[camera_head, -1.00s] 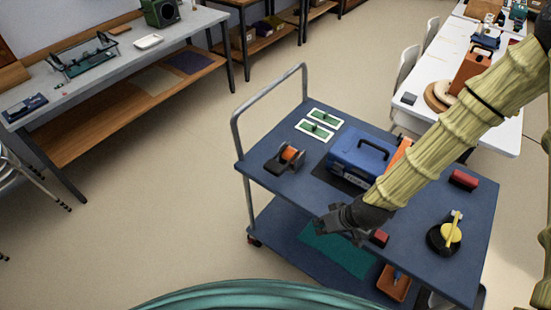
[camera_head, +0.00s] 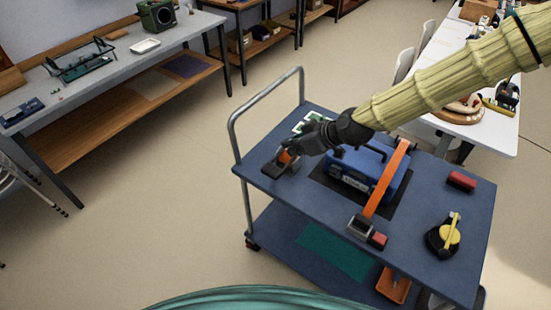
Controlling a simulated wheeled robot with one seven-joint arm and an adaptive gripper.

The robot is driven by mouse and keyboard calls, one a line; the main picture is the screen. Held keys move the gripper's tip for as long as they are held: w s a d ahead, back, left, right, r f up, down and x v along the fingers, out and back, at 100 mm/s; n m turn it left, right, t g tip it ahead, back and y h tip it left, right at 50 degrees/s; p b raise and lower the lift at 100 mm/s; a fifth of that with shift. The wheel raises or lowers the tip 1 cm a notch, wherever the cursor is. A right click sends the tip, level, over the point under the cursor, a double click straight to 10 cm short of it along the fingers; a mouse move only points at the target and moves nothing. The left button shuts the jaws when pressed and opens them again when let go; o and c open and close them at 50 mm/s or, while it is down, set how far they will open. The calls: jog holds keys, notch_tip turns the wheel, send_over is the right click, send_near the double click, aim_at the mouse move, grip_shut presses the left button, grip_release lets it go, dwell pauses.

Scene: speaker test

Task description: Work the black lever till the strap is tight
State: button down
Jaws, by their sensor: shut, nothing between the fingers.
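An orange strap (camera_head: 385,182) runs over a blue case (camera_head: 352,170) on the cart and down to a small grey-and-black buckle (camera_head: 361,226) at the front edge. I cannot tell if the strap is slack, and a black lever is not clearly made out on the buckle. My gripper (camera_head: 291,149) is shut and empty. It is over or beside a black holder with an orange roll (camera_head: 275,168) at the cart's left, partly covering it. I cannot tell if they touch. The gripper is well left of the buckle.
A red block (camera_head: 379,241) is beside the buckle. Another red block (camera_head: 461,181) and a black-and-yellow device (camera_head: 443,236) are on the cart's right. A green-and-white card (camera_head: 309,120) is partly behind my gripper. The cart's handle (camera_head: 233,140) rises at left.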

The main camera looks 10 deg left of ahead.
jog(key=p, duration=0.4)
send_over(273, 169)
notch_tip(273, 169, down, 8)
jog(key=shift+r, duration=0.1)
jog(key=shift+f+p, duration=0.55)
jog(key=shift+f, duration=1.1)
